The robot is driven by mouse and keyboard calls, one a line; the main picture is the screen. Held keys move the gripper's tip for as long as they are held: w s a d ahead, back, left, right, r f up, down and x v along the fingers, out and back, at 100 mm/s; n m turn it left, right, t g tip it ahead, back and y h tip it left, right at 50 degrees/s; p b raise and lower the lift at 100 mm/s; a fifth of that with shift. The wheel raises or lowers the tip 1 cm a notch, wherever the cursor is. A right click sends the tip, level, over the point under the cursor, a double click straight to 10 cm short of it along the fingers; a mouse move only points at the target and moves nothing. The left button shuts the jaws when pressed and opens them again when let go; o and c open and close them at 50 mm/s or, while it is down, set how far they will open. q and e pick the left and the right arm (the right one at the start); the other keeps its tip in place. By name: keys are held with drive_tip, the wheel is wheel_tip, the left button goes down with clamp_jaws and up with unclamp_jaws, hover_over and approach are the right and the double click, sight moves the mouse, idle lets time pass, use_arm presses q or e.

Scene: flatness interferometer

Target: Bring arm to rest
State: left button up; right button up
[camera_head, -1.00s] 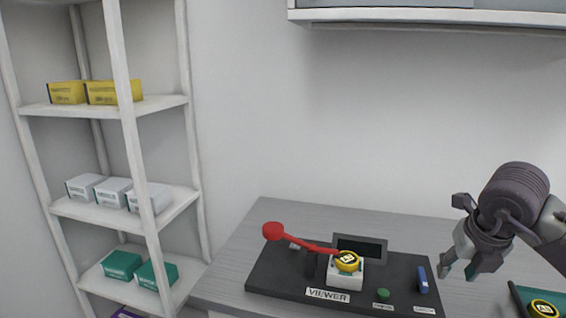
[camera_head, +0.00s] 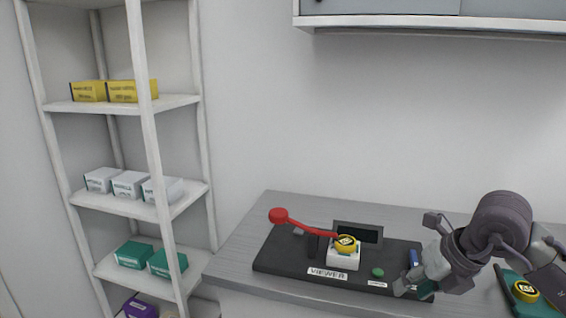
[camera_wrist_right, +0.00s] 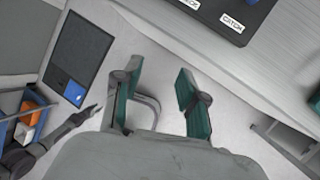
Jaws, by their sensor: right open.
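My right gripper (camera_head: 414,289) is at the right front of the viewer's black base (camera_head: 290,262) in the head view and covers part of its right end. It is open and empty, its two green-padded fingers apart over floor in the right wrist view (camera_wrist_right: 158,78). A red arm with a round knob (camera_head: 279,215) reaches from the left of the viewer to its middle. A yellow-topped round piece (camera_head: 346,243) sits on the white block (camera_head: 343,261) there. A dark jointed part at the wrist view's lower left may be my left arm; its gripper is unclear.
A green tray (camera_head: 508,290) with a yellow round piece (camera_head: 525,290) lies at the right. A shelf rack (camera_head: 150,110) with boxes stands left. A wall cabinet (camera_head: 420,22) hangs above.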

drive_tip(key=s+a+n+g+y, duration=0.1)
drive_tip(key=s+a+n+y, duration=0.25)
drive_tip(key=a+y, duration=0.8)
drive_tip(key=s+a+r+m+y, duration=0.3)
drive_tip(key=s+a+r+y, duration=0.1)
drive_tip(key=a+r, duration=0.4)
drive_tip(key=w+d+r+m+t+h, duration=0.1)
drive_tip(key=w+d+m+t, duration=0.15)
drive_tip(key=m+t, duration=0.5)
drive_tip(key=w+d+r+m+t+h, duration=0.1)
drive_tip(key=w+d+r+m+t, duration=0.15)
drive_tip(key=m+t, duration=0.5)
drive_tip(key=s+d+f+m+g+h, duration=0.1)
drive_tip(key=d+f+m+h, duration=0.5)
drive_tip(key=f+m+h, duration=0.35)
drive_tip(key=d+f+m+g+h, duration=0.1)
drive_tip(key=d+f+m+h, duration=0.65)
drive_tip(key=f, duration=0.35)
drive_tip(key=s+a+f+m+g, duration=0.25)
drive_tip(key=s+f+g, duration=1.05)
drive_tip(key=s+f, duration=0.8)
wheel_tip(320, 180, down, 22)
drive_tip(key=s+g, duration=0.1)
drive_tip(key=s+d+f+g, duration=0.1)
drive_tip(key=s+d+f, duration=0.2)
drive_tip(key=s+f, duration=1.4)
drive_tip(key=shift+s+f+n+g, duration=0.25)
drive_tip(key=shift+f+n+g, duration=0.05)
drive_tip(key=shift+f+n, duration=0.1)
